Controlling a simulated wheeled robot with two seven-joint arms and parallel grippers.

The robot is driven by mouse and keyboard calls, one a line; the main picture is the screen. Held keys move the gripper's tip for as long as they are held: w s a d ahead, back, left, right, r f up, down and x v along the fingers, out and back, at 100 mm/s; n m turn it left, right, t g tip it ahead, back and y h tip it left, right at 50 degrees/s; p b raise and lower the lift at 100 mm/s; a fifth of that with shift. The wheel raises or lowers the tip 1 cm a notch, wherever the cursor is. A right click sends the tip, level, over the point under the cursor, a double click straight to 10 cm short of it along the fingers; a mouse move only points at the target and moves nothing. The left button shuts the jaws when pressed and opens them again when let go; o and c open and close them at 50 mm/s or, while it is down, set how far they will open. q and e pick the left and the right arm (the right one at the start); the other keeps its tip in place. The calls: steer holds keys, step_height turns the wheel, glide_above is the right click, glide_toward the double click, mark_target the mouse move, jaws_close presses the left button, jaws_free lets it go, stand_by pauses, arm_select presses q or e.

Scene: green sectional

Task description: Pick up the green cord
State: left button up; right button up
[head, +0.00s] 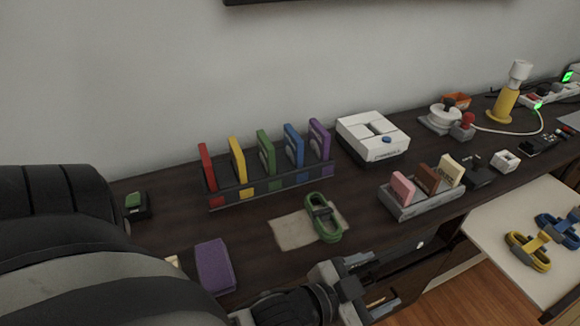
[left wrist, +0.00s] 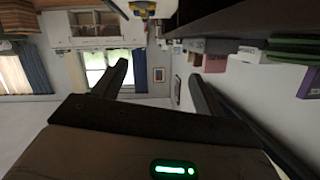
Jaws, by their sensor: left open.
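The green cord (head: 328,233) is a coiled bundle with a grey band, lying on a beige cloth (head: 290,231) near the front of the dark shelf in the head view. My left gripper (head: 372,284) is below and right of it in that view, near the front edge and apart from it. In the left wrist view my left gripper (left wrist: 155,84) shows two spread fingers with nothing between them. A green thing (left wrist: 290,46) at the right edge there may be the cord; I cannot tell. My right gripper is not in view.
A purple block (head: 214,266) lies left of the cloth. A rack of coloured cases (head: 262,190) stands behind, and a grey tray (head: 426,204) with three small cases stands to the right. A white console (head: 371,135) sits at the back. Yellow and blue cords lie on a lower white surface (head: 500,215).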

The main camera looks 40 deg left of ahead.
arm_select(q)
steer(key=w+d+r+m+t+h, duration=0.1)
steer(key=w+d+r+m+h, duration=0.15)
steer(key=r+m+h, duration=0.35)
steer(key=w+d+r+m+t+h, duration=0.1)
steer(key=w+d+r+m+h, duration=0.2)
steer(key=r+m, duration=0.55)
steer(key=s+d+r+m+g+h, duration=0.3)
steer(key=d+r+m+g+h, duration=0.25)
steer(key=m, duration=0.55)
steer(key=m+g+y, duration=1.1)
steer(key=m+y, duration=0.8)
steer(key=m, duration=0.8)
glide_above(332, 227)
step_height(332, 227, down, 16)
steer(key=shift+w+r+b, duration=0.1)
steer(key=shift+b, duration=0.35)
steer(key=shift+f+p, duration=0.3)
steer(key=shift+f, duration=2.75)
